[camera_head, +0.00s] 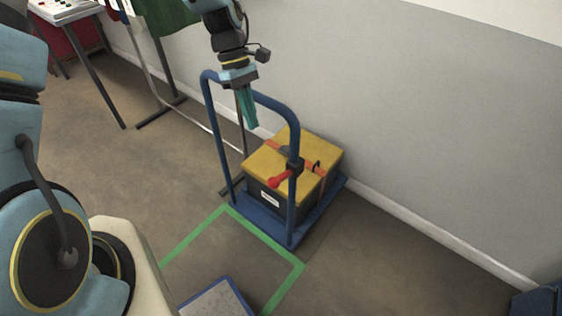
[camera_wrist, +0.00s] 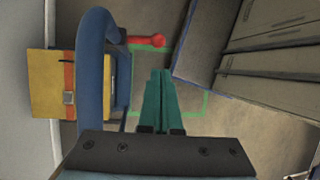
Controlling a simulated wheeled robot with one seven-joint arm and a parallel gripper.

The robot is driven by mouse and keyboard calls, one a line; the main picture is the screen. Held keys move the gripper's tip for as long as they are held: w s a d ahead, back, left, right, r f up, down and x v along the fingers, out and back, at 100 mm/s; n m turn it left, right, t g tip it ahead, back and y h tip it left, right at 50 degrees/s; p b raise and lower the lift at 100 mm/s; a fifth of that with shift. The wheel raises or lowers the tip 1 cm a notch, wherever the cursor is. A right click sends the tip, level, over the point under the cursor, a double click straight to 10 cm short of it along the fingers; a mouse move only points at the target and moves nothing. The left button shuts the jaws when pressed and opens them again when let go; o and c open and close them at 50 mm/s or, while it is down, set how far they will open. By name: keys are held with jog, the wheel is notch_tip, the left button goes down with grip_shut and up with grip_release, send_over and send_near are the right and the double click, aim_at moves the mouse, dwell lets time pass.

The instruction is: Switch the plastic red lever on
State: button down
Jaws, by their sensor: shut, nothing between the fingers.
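The red lever (camera_head: 284,179) is a short handle with a rounded end, fixed to an upright of the blue trolley handle frame (camera_head: 292,218). It sticks out to the left of that upright in the head view. In the wrist view the lever (camera_wrist: 146,40) points right from the blue frame, beyond my fingertips. My gripper (camera_head: 252,122) has teal fingers pointing down, above and to the left of the lever and apart from it. The fingers (camera_wrist: 157,75) are together with nothing between them. The lever's mount is partly hidden by the blue frame in the wrist view.
A yellow-lidded dark box (camera_head: 317,148) with an orange strap sits on the blue trolley base (camera_head: 262,226) by the grey wall (camera_head: 400,100). Green tape (camera_head: 180,250) marks the floor in front. A blue-edged grey object (camera_head: 215,302) stands there. A table (camera_head: 65,15) is far left.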

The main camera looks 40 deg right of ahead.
aim_at(272, 178)
jog(key=shift+s+d, duration=0.4)
jog(key=shift+d, duration=0.05)
jog(key=p+x, duration=0.4)
jog(key=x, duration=1)
jog(key=shift+a+p, duration=0.1)
jog(key=shift+p, duration=0.25)
jog(key=shift+f, duration=0.1)
